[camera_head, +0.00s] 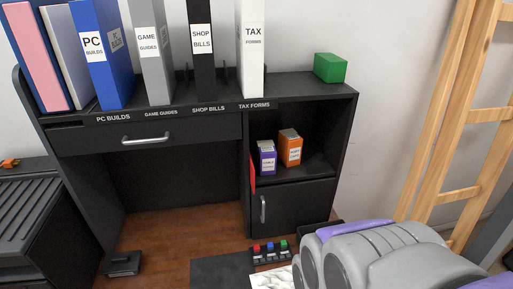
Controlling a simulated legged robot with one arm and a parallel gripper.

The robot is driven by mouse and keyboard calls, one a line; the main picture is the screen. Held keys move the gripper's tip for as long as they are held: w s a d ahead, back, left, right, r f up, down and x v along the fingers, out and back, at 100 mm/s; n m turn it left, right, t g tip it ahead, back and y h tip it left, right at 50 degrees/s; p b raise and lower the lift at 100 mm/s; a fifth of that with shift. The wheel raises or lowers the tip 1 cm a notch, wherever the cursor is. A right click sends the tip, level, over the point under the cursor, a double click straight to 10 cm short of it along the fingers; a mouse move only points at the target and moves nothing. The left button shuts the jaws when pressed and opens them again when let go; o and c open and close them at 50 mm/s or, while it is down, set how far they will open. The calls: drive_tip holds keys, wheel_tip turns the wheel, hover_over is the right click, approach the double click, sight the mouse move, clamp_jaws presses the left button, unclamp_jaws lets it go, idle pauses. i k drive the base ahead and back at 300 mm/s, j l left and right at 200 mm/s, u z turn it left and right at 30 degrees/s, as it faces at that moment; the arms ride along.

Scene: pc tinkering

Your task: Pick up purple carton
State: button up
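The purple carton (267,158) stands upright in the open compartment of the black desk, at the left of that compartment. It has a white label on its front. An orange carton (290,148) stands close to its right and a little further back. A large grey and purple part of my own arm fills the lower right, well in front of the desk. My gripper's fingers do not show.
The black desk (145,127) carries several binders and a green box (330,68) on top. A thin red item (252,172) stands at the compartment's left edge. A wooden ladder (458,195) leans at right. A small rack with coloured blocks (270,254) lies below.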

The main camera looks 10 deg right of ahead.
sight(266, 152)
drive_tip(key=j+z, duration=0.4)
drive_tip(key=i+j+z, duration=0.1)
drive_tip(key=j+z, duration=0.65)
drive_tip(key=k+j, duration=0.05)
drive_tip(key=j, duration=0.05)
